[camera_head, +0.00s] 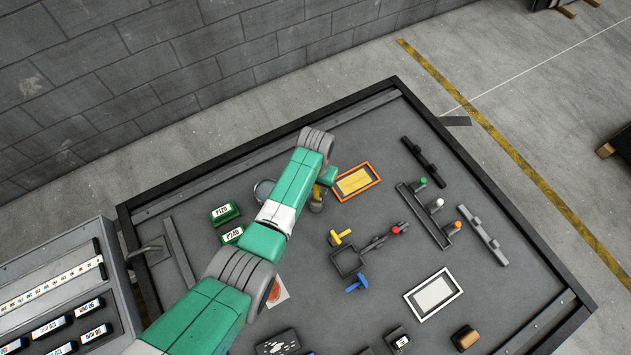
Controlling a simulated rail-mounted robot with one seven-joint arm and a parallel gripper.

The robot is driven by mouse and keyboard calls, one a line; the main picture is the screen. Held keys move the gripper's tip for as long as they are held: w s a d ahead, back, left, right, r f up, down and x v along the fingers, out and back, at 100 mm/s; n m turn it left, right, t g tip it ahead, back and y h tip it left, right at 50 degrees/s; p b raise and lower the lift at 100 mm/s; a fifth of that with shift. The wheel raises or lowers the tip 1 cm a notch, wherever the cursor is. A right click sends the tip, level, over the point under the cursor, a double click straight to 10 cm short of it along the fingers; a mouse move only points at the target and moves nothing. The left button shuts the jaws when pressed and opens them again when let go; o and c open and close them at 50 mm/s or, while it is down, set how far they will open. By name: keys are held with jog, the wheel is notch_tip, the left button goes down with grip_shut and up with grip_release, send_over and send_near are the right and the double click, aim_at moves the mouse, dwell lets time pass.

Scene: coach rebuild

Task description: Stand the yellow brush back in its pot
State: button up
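My green-and-white arm reaches from the bottom left over the grey table. My gripper (325,180) points down near the orange-rimmed tray, mostly hidden behind my wrist; its fingers cannot be made out. Just below it is a small upright yellowish and grey item (317,197), partly covered by my arm. It may be the yellow brush or its pot; I cannot tell which, nor whether the gripper touches it. A yellow T-shaped piece (341,237) lies by a dark square frame (347,261), right of my arm. No pot is clearly recognisable.
The orange-rimmed tray (371,170) holds a yellow pad. A blue T-shaped piece (356,284), a red-knobbed tool (396,230), a rack of coloured knobs (428,215) and a white-framed tray (433,294) lie rightward. Green boxes (225,213) lie left. Raised dark edges (450,135) border the table.

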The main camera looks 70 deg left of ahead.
notch_tip(320, 180, up, 12)
jog(key=shift+r+p, duration=0.15)
jog(key=shift+p, duration=0.65)
jog(key=shift+w+r, duration=0.2)
jog(key=shift+w, duration=0.05)
jog(key=w+d+r+m+t+y, duration=0.2)
jog(key=w+d+r+t, duration=0.3)
jog(key=w+r, duration=0.6)
jog(key=w+d+r+m+t+y, duration=0.2)
jog(key=w+d+r+t+y, duration=0.3)
jog(key=w+r, duration=0.55)
jog(key=d+r+m+t+h, duration=0.1)
jog(key=d+r+t, duration=0.2)
jog(key=d+r, duration=0.5)
jog(key=d+r+m+t+h, duration=0.1)
jog(key=d+r+t+h, duration=0.1)
jog(key=d+r, duration=0.6)
jog(key=s+d+r+m+t+h, duration=0.1)
jog(key=s+d+r+t, duration=0.2)
jog(key=s+d+r, duration=0.2)
jog(key=s+d+r+m+t+h, duration=0.1)
jog(key=s+d+r+t, duration=0.2)
jog(key=r, duration=0.8)
jog(key=s+d+r+t+h, duration=0.2)
jog(key=s+d+r+t, duration=0.1)
jog(key=s+d+r, duration=0.3)
jog(key=shift+s+d+r+m+t, duration=0.3)
jog(key=shift+d+r+m+t, duration=0.1)
jog(key=shift+d+r, duration=0.45)
